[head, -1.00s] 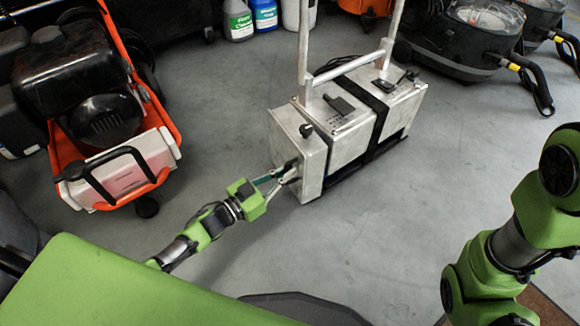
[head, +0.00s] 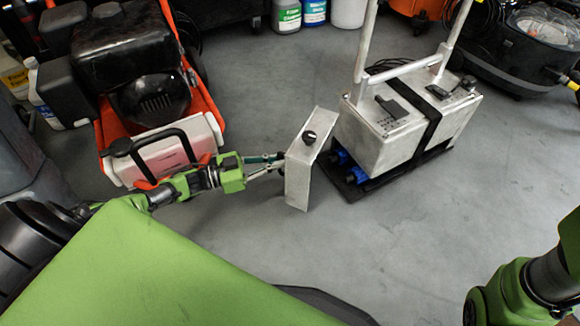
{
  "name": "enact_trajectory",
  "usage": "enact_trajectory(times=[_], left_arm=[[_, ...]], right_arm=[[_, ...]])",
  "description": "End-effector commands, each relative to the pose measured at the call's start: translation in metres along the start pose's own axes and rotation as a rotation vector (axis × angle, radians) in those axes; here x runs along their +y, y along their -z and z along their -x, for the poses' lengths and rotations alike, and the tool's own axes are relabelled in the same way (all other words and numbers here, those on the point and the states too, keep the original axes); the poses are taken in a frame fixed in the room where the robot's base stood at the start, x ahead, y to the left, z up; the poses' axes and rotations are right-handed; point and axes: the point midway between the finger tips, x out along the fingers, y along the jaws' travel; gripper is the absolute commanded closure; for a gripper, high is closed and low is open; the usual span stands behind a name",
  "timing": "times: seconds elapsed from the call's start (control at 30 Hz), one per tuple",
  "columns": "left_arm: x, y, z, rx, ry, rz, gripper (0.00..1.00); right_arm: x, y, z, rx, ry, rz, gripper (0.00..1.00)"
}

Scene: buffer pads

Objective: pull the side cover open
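An orange and black machine (head: 150,110) stands close behind my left arm. Bottles (head: 286,15) stand at the back. A black vacuum (head: 515,45) is at the upper right. The grey floor (head: 400,240) in front is clear.

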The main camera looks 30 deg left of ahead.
Motion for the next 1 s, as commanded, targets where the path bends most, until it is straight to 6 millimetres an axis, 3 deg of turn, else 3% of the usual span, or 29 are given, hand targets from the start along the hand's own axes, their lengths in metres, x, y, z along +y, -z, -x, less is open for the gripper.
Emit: enact_trajectory(times=[0.3, 0.8, 0.83, 1.0], left_arm=[[-0.017, -0.001, 0.011, -0.003, 0.002, 0.001, 1.0], [-0.019, -0.001, 0.012, -0.003, 0.002, 0.002, 1.0], [-0.019, -0.001, 0.012, -0.003, 0.002, 0.002, 0.86], [-0.018, -0.001, 0.011, -0.002, 0.001, 0.001, 0.86]], right_arm=[[-0.001, 0.002, 0.008, -0.003, -0.002, 0.0, 0.57], [-0.001, 0.003, 0.008, -0.003, -0.002, 0.0, 0.57], [-0.001, 0.003, 0.008, -0.003, -0.002, 0.0, 0.57], [-0.001, 0.002, 0.008, -0.003, -0.003, 0.0, 0.57]])
